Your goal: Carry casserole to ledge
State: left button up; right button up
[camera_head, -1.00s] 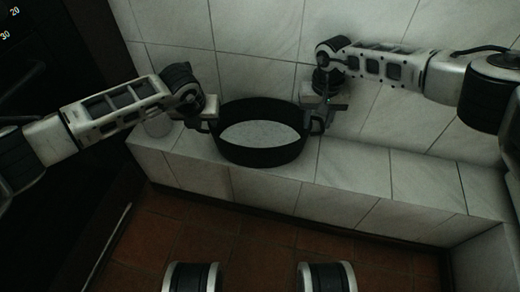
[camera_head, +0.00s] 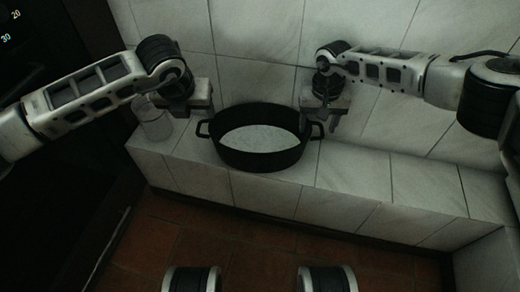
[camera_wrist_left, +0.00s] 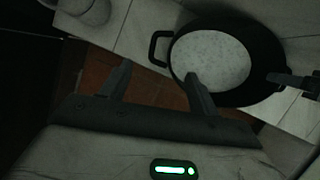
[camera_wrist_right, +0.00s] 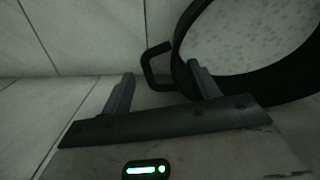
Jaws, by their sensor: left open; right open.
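The casserole is a wide black pot (camera_head: 262,158) with a pale speckled inside and a loop handle on each side. It stands upright on the white tiled ledge (camera_head: 355,170). My left gripper (camera_head: 193,116) is open and empty, up and left of the left handle (camera_head: 202,129), apart from it. In the left wrist view the pot (camera_wrist_left: 262,97) lies beyond the open fingers (camera_wrist_left: 158,85). My right gripper (camera_head: 325,122) is open at the right handle; in the right wrist view that handle (camera_wrist_right: 148,68) shows just beyond the fingers (camera_wrist_right: 162,75), with nothing gripped.
A clear glass jar (camera_head: 154,125) stands on the ledge left of the pot, close to my left gripper. A tiled wall (camera_head: 255,50) rises behind. The ledge right of the pot is clear. A dark appliance (camera_head: 40,130) is at the far left.

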jog(key=shift+r, duration=0.4)
pick_arm(q)
jog(key=v, duration=0.3)
pick_arm(e)
notch_tip(320, 180, up, 11)
jog(key=shift+r, duration=0.15)
